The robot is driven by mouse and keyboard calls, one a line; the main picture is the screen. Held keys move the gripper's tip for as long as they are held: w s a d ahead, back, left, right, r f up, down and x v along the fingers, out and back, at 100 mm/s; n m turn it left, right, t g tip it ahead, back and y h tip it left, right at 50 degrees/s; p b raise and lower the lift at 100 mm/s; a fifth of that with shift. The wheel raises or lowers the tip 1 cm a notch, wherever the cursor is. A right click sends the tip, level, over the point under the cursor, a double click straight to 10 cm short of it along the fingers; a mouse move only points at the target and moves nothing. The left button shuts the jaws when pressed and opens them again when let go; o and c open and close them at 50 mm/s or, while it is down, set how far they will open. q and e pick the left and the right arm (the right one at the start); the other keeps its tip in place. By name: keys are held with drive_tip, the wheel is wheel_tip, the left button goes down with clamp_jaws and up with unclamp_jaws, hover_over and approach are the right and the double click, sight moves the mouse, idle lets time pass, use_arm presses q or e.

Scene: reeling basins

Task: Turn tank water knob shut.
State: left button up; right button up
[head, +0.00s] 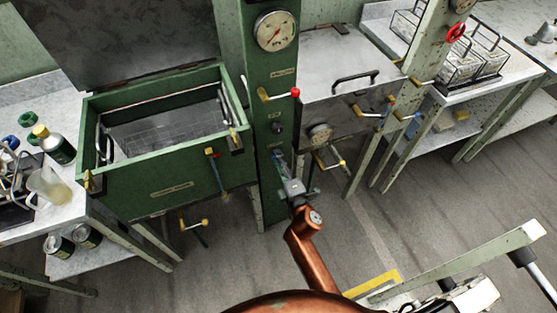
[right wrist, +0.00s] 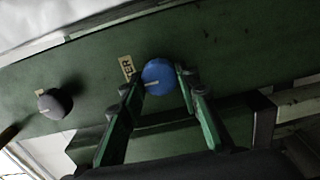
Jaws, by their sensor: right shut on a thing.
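The blue round knob (right wrist: 158,77) sits on the green column, beside a small tan label of which the letters "ER" can be read. It has a short pale mark on its face, pointing left in the right wrist view. My right gripper (right wrist: 161,84) is shut on this knob, one green finger on each side. In the head view my right gripper (head: 279,158) reaches the lower front of the green column (head: 259,180) and hides the knob. My left gripper is not in view.
A grey knob (right wrist: 54,102) sits nearby on the column. Above are a red-tipped lever (head: 295,93) and a round gauge (head: 274,30). The green basin (head: 165,190) stands left and a steel tank (head: 345,108) right, both with projecting handles. Open floor lies below.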

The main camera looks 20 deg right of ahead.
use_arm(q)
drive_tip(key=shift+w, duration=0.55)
use_arm(e)
drive_tip(key=o, duration=1)
drive_tip(key=shift+o, duration=0.8)
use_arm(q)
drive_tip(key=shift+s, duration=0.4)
use_arm(e)
drive_tip(key=s, duration=0.7)
drive_tip(key=shift+s+d, duration=0.15)
drive_tip(key=shift+s, duration=0.1)
